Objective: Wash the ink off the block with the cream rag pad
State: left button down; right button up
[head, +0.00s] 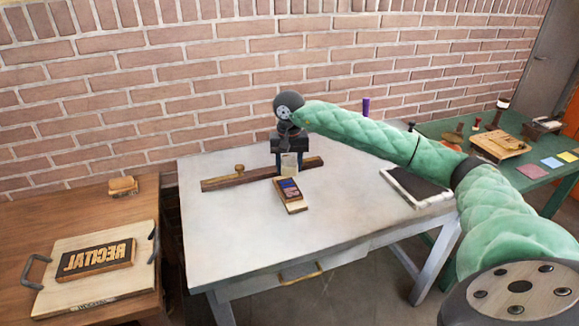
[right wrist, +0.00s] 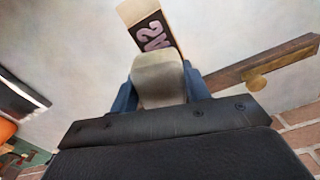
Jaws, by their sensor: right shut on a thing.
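My right gripper (head: 288,160) is shut on the cream rag pad (head: 289,168), just behind the block on the white table. The block (head: 291,196) is a wooden piece with a dark face and blue-purple ink, lying flat. In the right wrist view the pad (right wrist: 158,78) sits between the blue fingers of the gripper (right wrist: 160,92). The block (right wrist: 150,30) lies beyond it, with pinkish raised letters on black. The pad hides the block's near end there, and I cannot tell whether they touch. My left gripper is out of view.
A wooden bar with a knob (head: 225,180) lies behind the block. A dark-topped slab (head: 415,186) lies at the table's right. The white table's front (head: 240,235) is clear.

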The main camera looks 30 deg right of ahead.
aim_at(289, 160)
jog(key=shift+r, duration=1.6)
jog(key=shift+r+p, duration=0.1)
jog(key=shift+p, duration=0.25)
